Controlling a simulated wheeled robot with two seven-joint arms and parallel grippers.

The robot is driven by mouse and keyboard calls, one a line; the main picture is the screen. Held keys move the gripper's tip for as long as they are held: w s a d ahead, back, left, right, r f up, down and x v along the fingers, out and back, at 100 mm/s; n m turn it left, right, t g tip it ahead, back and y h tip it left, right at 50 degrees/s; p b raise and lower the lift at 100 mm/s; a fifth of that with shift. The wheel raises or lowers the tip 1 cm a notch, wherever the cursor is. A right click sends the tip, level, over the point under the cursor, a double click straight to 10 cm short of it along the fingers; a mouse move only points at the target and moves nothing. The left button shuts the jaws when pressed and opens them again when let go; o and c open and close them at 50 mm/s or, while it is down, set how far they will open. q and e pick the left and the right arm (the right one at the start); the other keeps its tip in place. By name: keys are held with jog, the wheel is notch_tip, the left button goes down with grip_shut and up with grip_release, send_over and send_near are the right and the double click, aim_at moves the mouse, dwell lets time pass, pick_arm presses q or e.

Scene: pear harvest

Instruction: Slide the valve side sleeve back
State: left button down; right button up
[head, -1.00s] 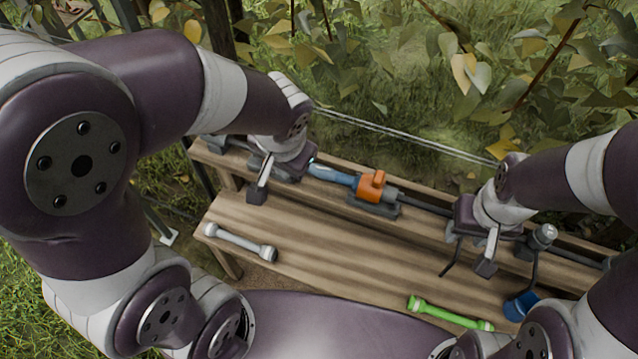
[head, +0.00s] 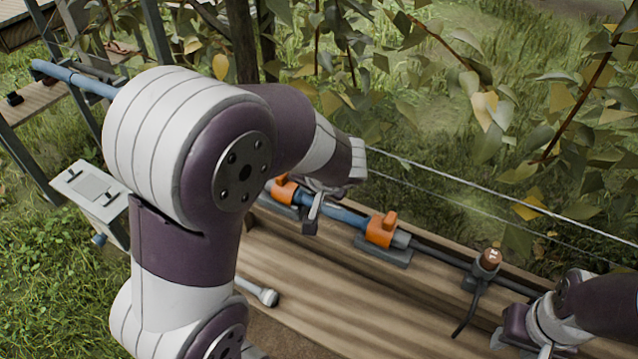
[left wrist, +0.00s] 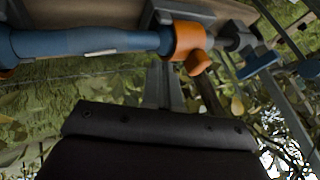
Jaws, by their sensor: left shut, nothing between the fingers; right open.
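A blue sleeve (head: 345,217) lies along the pipe line on the back rail of the bench. An orange clamp (head: 381,230) sits at its right end and another orange clamp (head: 283,188) to its left. My left gripper (head: 312,215) is at the sleeve between the clamps, shut and empty; contact cannot be told. In the left wrist view the sleeve (left wrist: 90,42) and an orange clamp (left wrist: 188,42) cross above the fingers (left wrist: 165,88). A brown-capped valve fitting (head: 488,259) stands farther right on the grey pipe. My right gripper (head: 520,343) is open, right of that fitting.
A grey-white double-ended tool (head: 262,294) lies on the bench top (head: 330,300), partly hidden by my left arm. A taut wire (head: 480,187) and leafy branches are behind the bench. A grey box (head: 95,198) stands at the left. The middle of the bench is clear.

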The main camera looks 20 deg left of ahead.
aim_at(287, 184)
pick_arm(q)
jog(key=a, duration=0.3)
jog(key=shift+r, duration=0.2)
jog(key=shift+w+a, duration=0.1)
jog(key=shift+a, duration=0.1)
jog(key=a, duration=0.4)
jog(key=shift+w+a, duration=0.1)
jog(key=shift+w, duration=0.05)
